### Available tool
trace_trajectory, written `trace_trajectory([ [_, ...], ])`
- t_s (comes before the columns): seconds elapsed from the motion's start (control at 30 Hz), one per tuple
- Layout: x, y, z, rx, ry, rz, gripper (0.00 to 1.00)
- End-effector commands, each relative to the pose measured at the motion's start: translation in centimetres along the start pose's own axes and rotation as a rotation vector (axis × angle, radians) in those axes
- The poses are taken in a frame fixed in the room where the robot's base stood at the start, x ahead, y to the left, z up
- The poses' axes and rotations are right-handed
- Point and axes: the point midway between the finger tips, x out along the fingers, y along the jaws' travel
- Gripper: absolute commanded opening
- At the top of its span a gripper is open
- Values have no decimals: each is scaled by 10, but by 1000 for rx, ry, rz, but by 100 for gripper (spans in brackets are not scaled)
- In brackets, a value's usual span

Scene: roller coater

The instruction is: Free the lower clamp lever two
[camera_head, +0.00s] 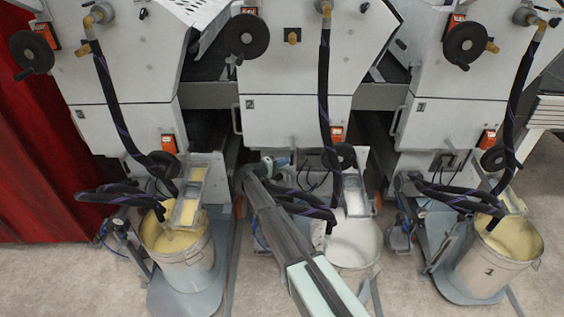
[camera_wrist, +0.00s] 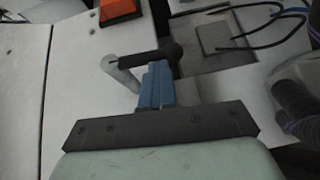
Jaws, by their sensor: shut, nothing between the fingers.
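A clamp lever with a dark arm and rounded end (camera_wrist: 168,52) shows in the wrist view, just beyond my fingertips. A pale grey bent piece (camera_wrist: 119,72) meets its left end. My gripper (camera_wrist: 156,72) has its blue fingers together, with nothing between them. The tips overlap the lower edge of the lever's dark end in the picture; I cannot tell whether they touch it. In the head view my arm reaches to the base of the middle machine unit, and the lever is too small or hidden to make out.
An orange switch box (camera_wrist: 118,10) is above the lever. Dark hoses (camera_wrist: 300,112) and a pale bucket (camera_wrist: 294,82) are on the right. In the head view, the middle bucket (camera_head: 352,246) stands right of my arm, and the yellow-filled left bucket (camera_head: 184,265) stands left.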

Motion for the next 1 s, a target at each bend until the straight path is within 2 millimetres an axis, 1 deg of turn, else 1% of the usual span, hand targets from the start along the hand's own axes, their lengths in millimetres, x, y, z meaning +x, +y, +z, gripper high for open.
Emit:
trace_trajectory([
  [0.13, 2, -4, 1, 0, 1, -6, 0],
  [0.73, 3, -6, 1, 1, 0, -11, 0],
  [0.87, -2, -7, -5, 1, 1, -10, 0],
  [1.0, -17, -6, -20, 2, 3, -6, 0],
])
